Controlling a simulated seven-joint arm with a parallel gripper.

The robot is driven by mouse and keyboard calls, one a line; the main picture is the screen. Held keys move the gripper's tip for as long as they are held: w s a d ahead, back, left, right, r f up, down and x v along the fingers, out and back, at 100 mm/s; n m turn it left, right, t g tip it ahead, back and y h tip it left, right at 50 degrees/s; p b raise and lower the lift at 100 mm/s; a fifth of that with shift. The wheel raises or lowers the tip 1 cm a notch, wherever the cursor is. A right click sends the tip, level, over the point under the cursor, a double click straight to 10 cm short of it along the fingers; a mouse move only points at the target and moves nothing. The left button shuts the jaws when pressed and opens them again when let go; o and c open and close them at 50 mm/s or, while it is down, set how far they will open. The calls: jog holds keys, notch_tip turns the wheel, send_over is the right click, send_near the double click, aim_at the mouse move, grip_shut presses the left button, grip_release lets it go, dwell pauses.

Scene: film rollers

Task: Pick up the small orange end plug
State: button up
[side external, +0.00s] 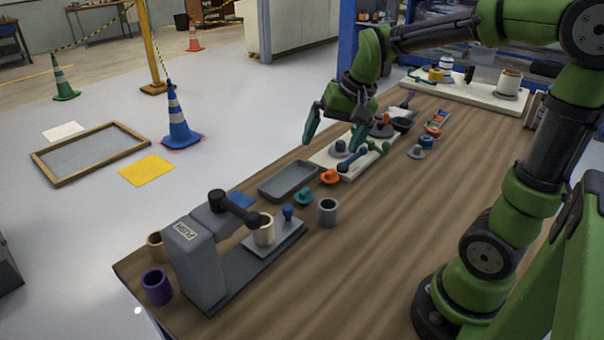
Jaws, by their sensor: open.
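A small orange end plug (330,177) lies on the wooden table, just right of the grey tray and near the front edge of the white board. My gripper (338,142) is open and empty, its green fingers pointing down over the white board, above and behind the orange plug. It does not touch the plug. Another orange or red ring-like piece (433,131) lies further back on the right, by the small rack.
A grey tray (290,181), a teal plug (303,197) and a grey cup (327,212) stand close to the orange plug. A grey press (193,262) stands at the front left. The white board (325,158) carries several dark parts. The table's right side is mostly clear.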

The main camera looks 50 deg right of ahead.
jog(key=s+a+n+t, duration=0.1)
jog(key=s+a, duration=0.2)
jog(key=s+a+r+n+t, duration=0.1)
jog(key=s+a+n, duration=0.1)
jog(key=s+a, duration=0.1)
jog(key=s+a+n+t+y, duration=0.1)
jog(key=s+a, duration=0.2)
jog(key=s, duration=0.1)
jog(key=shift+s+a+r, duration=0.15)
jog(key=shift+s+r, duration=0.05)
jog(key=shift+r, duration=0.2)
jog(key=shift+c, duration=0.8)
jog(key=shift+a+r+n, duration=0.1)
jog(key=shift+r+n, duration=0.05)
jog(key=shift+n, duration=0.15)
jog(key=c, duration=0.5)
